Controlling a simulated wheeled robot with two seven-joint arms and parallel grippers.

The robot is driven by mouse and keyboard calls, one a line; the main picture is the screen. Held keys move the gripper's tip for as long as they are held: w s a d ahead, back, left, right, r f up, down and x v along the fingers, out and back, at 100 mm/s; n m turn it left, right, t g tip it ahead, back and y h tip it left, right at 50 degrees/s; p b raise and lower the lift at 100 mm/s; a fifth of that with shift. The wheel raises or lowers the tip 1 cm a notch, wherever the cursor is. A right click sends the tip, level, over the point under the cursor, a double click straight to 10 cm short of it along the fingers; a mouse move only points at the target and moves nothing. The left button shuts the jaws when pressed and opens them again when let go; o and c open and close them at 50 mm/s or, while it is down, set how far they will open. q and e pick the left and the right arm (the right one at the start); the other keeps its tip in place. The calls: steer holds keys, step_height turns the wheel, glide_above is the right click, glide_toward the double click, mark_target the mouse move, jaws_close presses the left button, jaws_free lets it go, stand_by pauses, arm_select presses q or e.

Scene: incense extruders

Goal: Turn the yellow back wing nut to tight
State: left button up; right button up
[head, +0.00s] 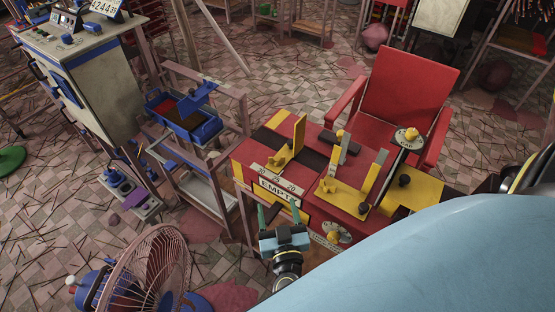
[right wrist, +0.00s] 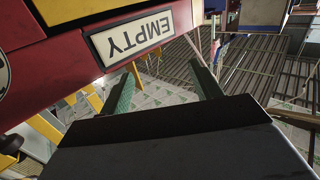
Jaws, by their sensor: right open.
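The red and yellow extruder bench (head: 245,155) stands right of centre in the head view. A yellow wing nut (head: 411,134) sits on a round white dial at its back right; this looks like the back one. Another yellow wing nut (head: 334,237) sits on a dial on the front face. My right gripper (head: 279,213) is open and empty, in front of the bench's EMPTY label (head: 280,188) and far from the back nut. Its two green fingers also show apart in the right wrist view (right wrist: 160,82), below the label (right wrist: 132,38). My left gripper is not in view.
A red chair (head: 408,88) stands behind the bench. A pink fan (head: 150,275) stands at the front left. A rack with a blue bin (head: 185,120) stands left of the bench. Upright yellow and grey plates (head: 370,180) rise from the bench top.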

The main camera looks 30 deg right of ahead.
mark_target(277, 160)
steer(key=shift+m+g+h, duration=0.3)
steer(key=shift+m+h, duration=0.3)
steer(key=shift+h, duration=0.1)
steer(key=x, duration=0.4)
steer(key=r+x, duration=0.1)
steer(key=x, duration=0.3)
steer(key=d+r+x, duration=0.1)
steer(key=x, duration=0.3)
steer(key=shift+d+r+b, duration=0.1)
steer(key=shift+r+b, duration=0.05)
steer(key=shift+b, duration=0.15)
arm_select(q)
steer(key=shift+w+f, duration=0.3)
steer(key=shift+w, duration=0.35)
arm_select(e)
steer(key=shift+w+d, duration=0.3)
steer(key=shift+w, duration=0.25)
steer(key=shift+c, duration=0.4)
steer(key=c, duration=0.9)
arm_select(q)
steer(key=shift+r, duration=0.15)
arm_select(e)
steer(key=shift+h, duration=0.3)
